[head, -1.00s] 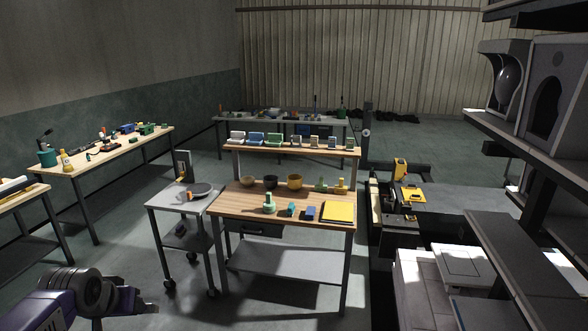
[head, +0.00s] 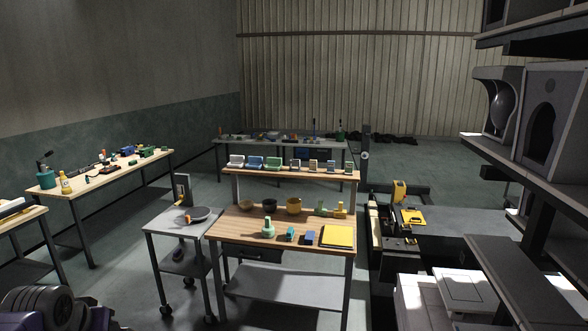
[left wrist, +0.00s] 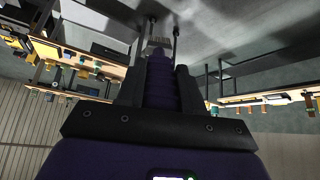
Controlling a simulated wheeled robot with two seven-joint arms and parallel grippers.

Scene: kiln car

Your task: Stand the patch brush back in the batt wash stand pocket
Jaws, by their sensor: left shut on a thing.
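My left gripper (left wrist: 160,92) is in the left wrist view, with its two dark fingers shut on a purple ribbed handle (left wrist: 161,85). This looks like the patch brush; a pale grey tip shows past the fingers. In the head view only part of my left arm shows at the lower left corner, and the fingers are out of frame. My right gripper is in neither view. I cannot tell for sure which thing is the batt wash stand. A grey upright piece (head: 183,188) and a dark round disc (head: 199,214) stand on the small grey cart (head: 165,224).
A wooden workbench (head: 230,229) stands ahead, with bowls, a pale green bottle (head: 268,228) and a yellow pad (head: 338,236). Another bench (head: 110,177) is at the left. Dark shelving (head: 545,160) is close on the right. Open floor lies between the left bench and the cart.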

